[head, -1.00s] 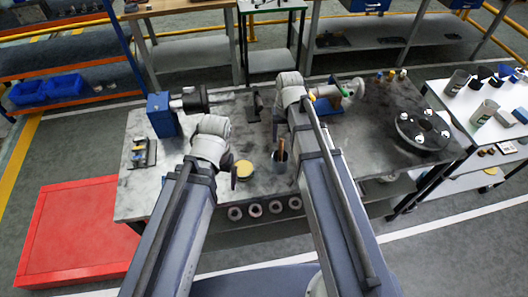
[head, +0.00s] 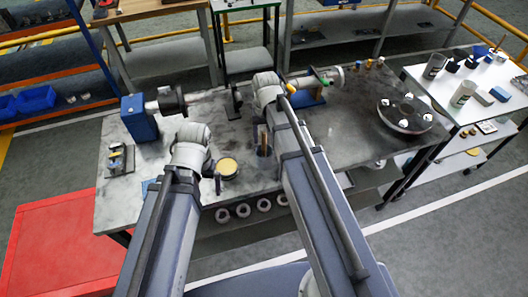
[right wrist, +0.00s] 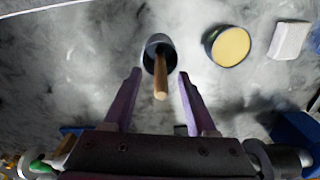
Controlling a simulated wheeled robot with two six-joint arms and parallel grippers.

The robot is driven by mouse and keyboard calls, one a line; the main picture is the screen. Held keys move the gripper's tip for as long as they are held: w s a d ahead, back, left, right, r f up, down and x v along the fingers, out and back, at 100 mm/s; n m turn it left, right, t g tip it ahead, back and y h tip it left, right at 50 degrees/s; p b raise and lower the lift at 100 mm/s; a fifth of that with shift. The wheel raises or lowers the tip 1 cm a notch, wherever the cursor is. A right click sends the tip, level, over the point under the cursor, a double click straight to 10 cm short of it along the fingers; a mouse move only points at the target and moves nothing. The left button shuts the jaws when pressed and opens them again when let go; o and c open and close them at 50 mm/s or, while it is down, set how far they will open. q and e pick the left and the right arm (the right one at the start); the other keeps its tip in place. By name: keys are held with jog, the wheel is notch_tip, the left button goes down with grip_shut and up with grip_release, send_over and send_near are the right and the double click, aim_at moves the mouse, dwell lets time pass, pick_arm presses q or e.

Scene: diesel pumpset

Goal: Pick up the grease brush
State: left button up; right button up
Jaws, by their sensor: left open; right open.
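The grease brush shows as a wooden handle (right wrist: 160,82) standing tilted in a dark round cup (right wrist: 155,44); its bristle end is hidden inside. In the head view the handle (head: 263,134) and cup (head: 264,150) are beside my right forearm, partly covered. My right gripper (right wrist: 159,75) is open, its two purple fingers on either side of the handle in the right wrist view, with gaps on both sides; I cannot tell the depth between them. In the head view it is mostly hidden by its arm. My left gripper (head: 217,183) is open and empty near the bench's front edge, only partly visible.
A yellow-topped tin (head: 227,167) sits left of the cup. A blue-based device (head: 139,118) and small parts tray (head: 120,160) are at the bench's left. A round flange (head: 405,113) lies at the right. A white side table (head: 470,85) holds cans. A red cabinet (head: 50,240) stands left.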

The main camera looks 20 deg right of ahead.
aim_at(264, 155)
notch_tip(264, 155, down, 4)
jog(key=b, duration=0.2)
jog(key=shift+w+r+b, duration=0.1)
jog(key=shift+r+b, duration=0.1)
jog(key=shift+b, duration=0.1)
jog(key=shift+r, duration=0.1)
grip_shut()
